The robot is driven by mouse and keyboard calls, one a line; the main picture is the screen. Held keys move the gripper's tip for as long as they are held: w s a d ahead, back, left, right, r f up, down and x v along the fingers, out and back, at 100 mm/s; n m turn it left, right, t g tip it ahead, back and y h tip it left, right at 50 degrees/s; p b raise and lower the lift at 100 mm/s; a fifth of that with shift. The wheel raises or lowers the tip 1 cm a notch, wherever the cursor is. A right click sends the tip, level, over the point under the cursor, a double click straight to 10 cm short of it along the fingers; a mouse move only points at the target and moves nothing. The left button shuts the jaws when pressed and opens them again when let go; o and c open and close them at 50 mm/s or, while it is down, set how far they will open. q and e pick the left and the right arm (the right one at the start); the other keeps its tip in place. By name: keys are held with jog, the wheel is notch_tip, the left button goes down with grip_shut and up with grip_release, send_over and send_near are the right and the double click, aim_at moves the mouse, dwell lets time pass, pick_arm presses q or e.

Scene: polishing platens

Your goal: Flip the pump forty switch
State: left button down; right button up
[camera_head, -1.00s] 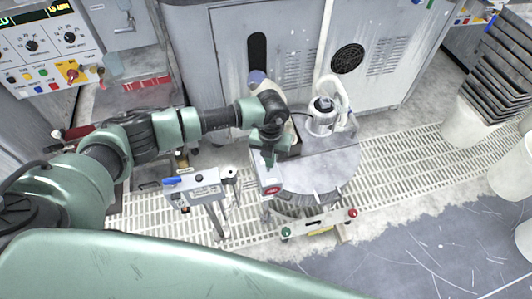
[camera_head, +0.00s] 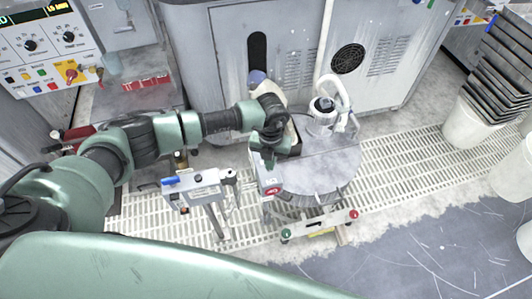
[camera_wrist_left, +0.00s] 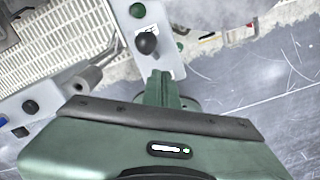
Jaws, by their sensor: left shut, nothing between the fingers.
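A pale control plate shows in the left wrist view, with a black ball-ended knob (camera_wrist_left: 146,42) and a green button (camera_wrist_left: 137,10) on it. No label reading pump forty is legible, so I cannot tell which control it names. My left gripper (camera_wrist_left: 163,76) is shut and empty, its fingertips just below the black knob in the picture, apparently apart from it. In the head view my left gripper (camera_head: 268,163) points down at the left side of the round grey platen (camera_head: 325,165), above a small box with a red marking (camera_head: 272,190). My right gripper is out of view.
A small box with a blue lever (camera_head: 172,181) stands left of the platen. A front bar has a green knob (camera_head: 286,233) and a red knob (camera_head: 353,214). A panel with dials (camera_head: 40,45) is at the upper left. White buckets (camera_head: 466,126) stand right.

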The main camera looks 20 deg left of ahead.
pick_arm(q)
jog(key=shift+a+f+b, duration=0.1)
jog(key=shift+f+b, duration=0.55)
jog(key=shift+f, duration=0.25)
dwell(0.3)
notch_tip(320, 180, up, 2)
jog(key=shift+r+p, duration=0.2)
jog(key=shift+p, duration=0.8)
notch_tip(320, 180, up, 5)
jog(key=p, duration=0.3)
jog(key=shift+p, duration=0.4)
